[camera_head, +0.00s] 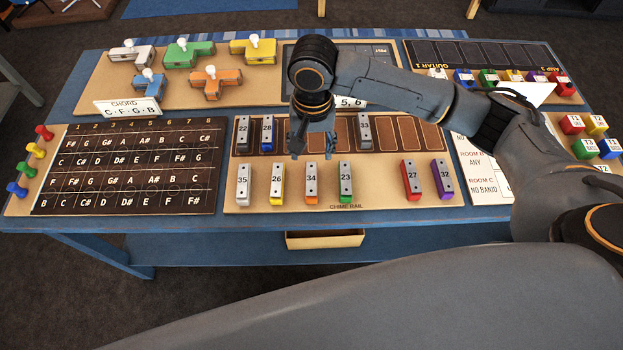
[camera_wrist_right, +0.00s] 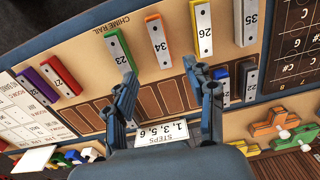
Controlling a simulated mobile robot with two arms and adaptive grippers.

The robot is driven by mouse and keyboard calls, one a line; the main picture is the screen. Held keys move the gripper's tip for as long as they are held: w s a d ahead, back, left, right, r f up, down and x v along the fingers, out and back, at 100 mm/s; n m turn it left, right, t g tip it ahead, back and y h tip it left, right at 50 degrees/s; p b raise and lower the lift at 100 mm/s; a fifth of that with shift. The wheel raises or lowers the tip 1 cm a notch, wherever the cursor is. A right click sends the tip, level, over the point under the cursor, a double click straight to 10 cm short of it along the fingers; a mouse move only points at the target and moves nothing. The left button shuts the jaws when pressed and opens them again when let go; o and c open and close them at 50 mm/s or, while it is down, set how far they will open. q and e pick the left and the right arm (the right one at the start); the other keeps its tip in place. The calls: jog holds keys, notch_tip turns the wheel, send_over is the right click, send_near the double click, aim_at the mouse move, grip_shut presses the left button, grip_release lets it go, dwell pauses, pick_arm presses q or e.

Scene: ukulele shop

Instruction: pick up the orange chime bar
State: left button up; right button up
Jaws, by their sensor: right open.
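The orange chime bar (camera_head: 311,183), marked 34, lies in the front row of the chime rail board (camera_head: 385,201), between the yellow bar 26 (camera_head: 277,184) and the green bar 23 (camera_head: 345,183). My right gripper (camera_head: 313,148) is open and empty above the board, just behind the orange bar in the head view. In the right wrist view the orange bar (camera_wrist_right: 158,40) shows beyond my right fingertips (camera_wrist_right: 165,73), apart from them and roughly between them. My left gripper is not in view.
White bar 35 (camera_head: 243,184) stands left in the front row; red 27 (camera_head: 411,180) and purple 32 (camera_head: 442,180) stand right. Bars 22, 28 and 33 (camera_head: 364,130) sit in dark slots behind. A lettered grid board (camera_head: 128,205) is at left. My right arm covers part of the table.

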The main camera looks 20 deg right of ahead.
send_over(311, 179)
notch_tip(311, 179, down, 8)
jog(key=shift+s+d+f+p, duration=0.1)
jog(key=shift+s+d+p, duration=0.05)
jog(key=shift+p, duration=0.2)
jog(key=shift+f, duration=0.5)
notch_tip(311, 179, down, 4)
jog(key=shift+f+p, duration=0.2)
jog(key=shift+p, duration=0.45)
jog(key=shift+c, duration=0.4)
grip_shut()
